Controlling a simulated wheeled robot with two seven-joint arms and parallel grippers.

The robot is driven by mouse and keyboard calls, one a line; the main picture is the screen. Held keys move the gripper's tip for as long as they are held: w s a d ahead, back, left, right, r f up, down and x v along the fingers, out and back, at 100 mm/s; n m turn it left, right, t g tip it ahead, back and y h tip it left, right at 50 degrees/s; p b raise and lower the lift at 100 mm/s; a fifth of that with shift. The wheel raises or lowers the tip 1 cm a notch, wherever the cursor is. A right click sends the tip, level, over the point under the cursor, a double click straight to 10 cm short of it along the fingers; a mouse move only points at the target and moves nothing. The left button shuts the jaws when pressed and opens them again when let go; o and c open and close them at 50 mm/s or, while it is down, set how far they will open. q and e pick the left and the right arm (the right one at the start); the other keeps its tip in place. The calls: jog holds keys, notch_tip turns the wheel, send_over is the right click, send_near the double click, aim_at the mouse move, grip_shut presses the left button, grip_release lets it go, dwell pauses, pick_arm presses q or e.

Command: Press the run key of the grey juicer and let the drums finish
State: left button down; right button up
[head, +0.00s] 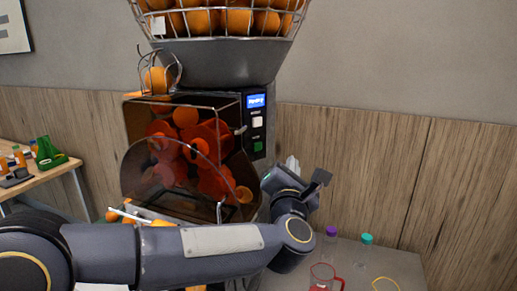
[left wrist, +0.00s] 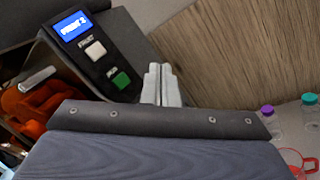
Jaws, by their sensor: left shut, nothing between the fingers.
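The grey juicer (head: 223,60) stands in the middle of the head view, with red drums (head: 208,140) behind a clear cover. Its dark control panel has a lit blue display (head: 256,100), a white key (head: 257,122) and a green key (head: 258,146). The panel's small labels are not readable. In the left wrist view the white key (left wrist: 95,50) and green key (left wrist: 121,80) show clearly. My left gripper (head: 292,162) is shut and empty, to the right of and slightly below the green key. Its fingertips (left wrist: 162,84) appear apart from the panel. My right gripper is out of view.
Oranges (head: 235,20) fill the wire basket on top. Bottles with purple (head: 331,232) and teal (head: 366,239) caps and a red-handled jug (head: 323,278) stand on the counter (head: 400,265) at lower right. A wooden table (head: 40,172) with a green rack is at left.

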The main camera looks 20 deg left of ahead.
aim_at(257, 146)
pick_arm(q)
jog(key=shift+w+n+y, duration=0.1)
jog(key=shift+n+y, duration=0.2)
jog(key=shift+n, duration=0.2)
jog(key=w+a, duration=0.4)
jog(key=a, duration=0.3)
jog(key=shift+w+a, duration=0.3)
dwell(1.8)
